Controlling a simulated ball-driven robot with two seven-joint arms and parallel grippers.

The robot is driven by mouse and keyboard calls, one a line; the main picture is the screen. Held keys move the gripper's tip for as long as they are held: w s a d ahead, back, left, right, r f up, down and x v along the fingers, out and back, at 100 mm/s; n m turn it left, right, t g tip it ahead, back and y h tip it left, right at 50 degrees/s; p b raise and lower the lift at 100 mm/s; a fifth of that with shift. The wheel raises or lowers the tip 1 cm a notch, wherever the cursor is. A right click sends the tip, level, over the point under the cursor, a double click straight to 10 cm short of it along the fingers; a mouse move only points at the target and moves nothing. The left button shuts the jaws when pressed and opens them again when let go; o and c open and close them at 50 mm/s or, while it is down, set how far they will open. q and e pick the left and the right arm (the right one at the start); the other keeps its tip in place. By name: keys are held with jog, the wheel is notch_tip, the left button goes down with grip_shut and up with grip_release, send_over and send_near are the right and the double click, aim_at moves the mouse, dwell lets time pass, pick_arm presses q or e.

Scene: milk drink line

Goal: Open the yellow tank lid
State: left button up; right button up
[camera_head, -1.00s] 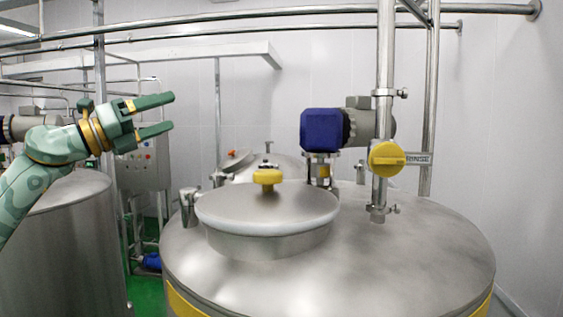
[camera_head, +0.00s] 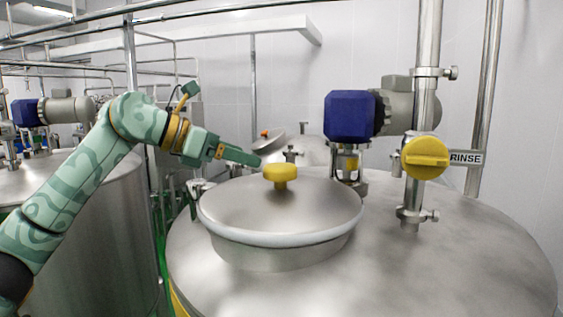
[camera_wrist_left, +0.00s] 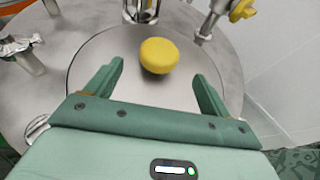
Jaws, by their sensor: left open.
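The round steel tank lid (camera_head: 315,212) with a yellow knob (camera_head: 281,174) on top lies shut over the opening of the near tank. My left gripper (camera_head: 226,186) is open and empty, just left of the knob and over the lid's left side in the head view. In the left wrist view, the yellow knob (camera_wrist_left: 158,55) shows ahead between the two spread fingers of the gripper (camera_wrist_left: 158,74), with the lid (camera_wrist_left: 92,50) below. I cannot tell the exact gap to the knob. My right gripper is not in view.
A blue motor (camera_head: 351,116) stands behind the lid to the right. A vertical steel pipe (camera_head: 425,110) carries a yellow valve handle (camera_head: 425,158) beside a RINSE label (camera_head: 467,158). Another steel tank (camera_head: 95,230) stands at left. The near tank top (camera_head: 440,255) is clear at front right.

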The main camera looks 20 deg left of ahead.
aim_at(278, 166)
pick_arm(q)
jog(key=p+x, duration=0.3)
jog(key=x, duration=0.6)
jog(key=shift+w+d, duration=0.15)
jog(key=shift+d, duration=0.15)
jog(key=shift+w+d+f, duration=0.15)
jog(key=shift+w+f, duration=0.05)
jog(key=shift+w, duration=0.05)
jog(key=shift+s, duration=0.1)
